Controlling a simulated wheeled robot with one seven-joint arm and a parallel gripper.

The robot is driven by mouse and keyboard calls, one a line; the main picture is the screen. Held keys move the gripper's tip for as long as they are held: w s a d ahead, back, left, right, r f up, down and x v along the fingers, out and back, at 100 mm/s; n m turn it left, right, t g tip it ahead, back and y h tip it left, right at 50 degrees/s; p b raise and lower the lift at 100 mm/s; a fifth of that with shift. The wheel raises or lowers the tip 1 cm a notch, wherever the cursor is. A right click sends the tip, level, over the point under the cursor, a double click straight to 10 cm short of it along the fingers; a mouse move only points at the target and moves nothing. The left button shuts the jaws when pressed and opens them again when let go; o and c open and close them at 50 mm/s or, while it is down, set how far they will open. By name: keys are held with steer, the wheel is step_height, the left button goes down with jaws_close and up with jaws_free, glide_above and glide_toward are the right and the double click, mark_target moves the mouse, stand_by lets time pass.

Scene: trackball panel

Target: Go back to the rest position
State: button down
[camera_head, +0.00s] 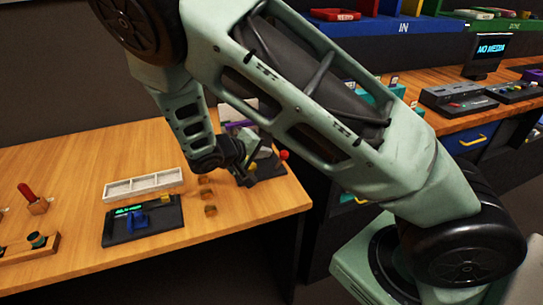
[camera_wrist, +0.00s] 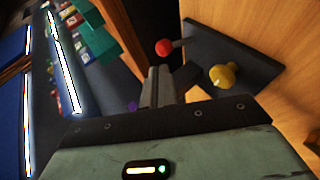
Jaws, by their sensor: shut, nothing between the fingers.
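My gripper (camera_head: 246,180) hangs over the right end of the wooden table, its fingers pointing down and right. Its shut, empty fingers also show in the wrist view (camera_wrist: 160,86). Just beyond them is a dark panel (camera_wrist: 210,45) with a red ball (camera_wrist: 164,47) on a stalk and a yellow ball (camera_wrist: 222,76). In the head view the same dark panel (camera_head: 268,168) is partly hidden behind my gripper, with the red ball (camera_head: 284,155) at its right. I cannot tell whether the fingers touch the panel.
Several small wooden blocks (camera_head: 210,210) lie near my gripper. Left of them are a white compartment tray (camera_head: 143,185) and a black device with a blue part (camera_head: 138,219). A red lever (camera_head: 27,193) stands far left. A second bench (camera_head: 440,77) with consoles is at the right.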

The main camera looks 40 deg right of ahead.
steer(key=v, duration=0.7)
steer(key=shift+a+r+b, duration=0.15)
steer(key=shift+r+b, duration=0.2)
